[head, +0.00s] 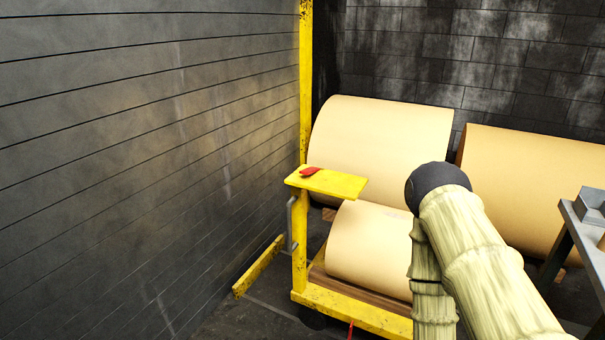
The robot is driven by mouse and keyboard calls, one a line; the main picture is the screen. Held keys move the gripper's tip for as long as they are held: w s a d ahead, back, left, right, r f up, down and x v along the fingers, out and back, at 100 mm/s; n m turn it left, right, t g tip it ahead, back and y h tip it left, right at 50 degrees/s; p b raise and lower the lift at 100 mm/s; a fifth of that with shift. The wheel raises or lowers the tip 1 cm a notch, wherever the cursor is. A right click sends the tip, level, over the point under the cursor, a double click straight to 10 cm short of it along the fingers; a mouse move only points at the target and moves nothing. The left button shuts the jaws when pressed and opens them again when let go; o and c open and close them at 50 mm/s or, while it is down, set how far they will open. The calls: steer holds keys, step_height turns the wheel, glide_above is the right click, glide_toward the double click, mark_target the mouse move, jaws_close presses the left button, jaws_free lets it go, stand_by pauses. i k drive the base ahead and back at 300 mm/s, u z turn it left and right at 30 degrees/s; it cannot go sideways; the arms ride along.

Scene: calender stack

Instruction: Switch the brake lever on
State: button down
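A grey bent handle (290,222) is on the side of the cart's yellow post. My arm, pale with a dark rounded joint, rises at lower right, in front of the roll. My gripper is not in view.
More large tan rolls (385,140) (535,185) lie behind, near the dark block wall (480,60). A grey panelled wall (130,150) runs along the left. A yellow floor rail (258,266) lies between it and the cart. A grey metal frame (585,235) stands at right.

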mark_target(309, 171)
steer(key=u, duration=0.3)
steer(key=i, duration=1.25)
steer(key=z, duration=0.05)
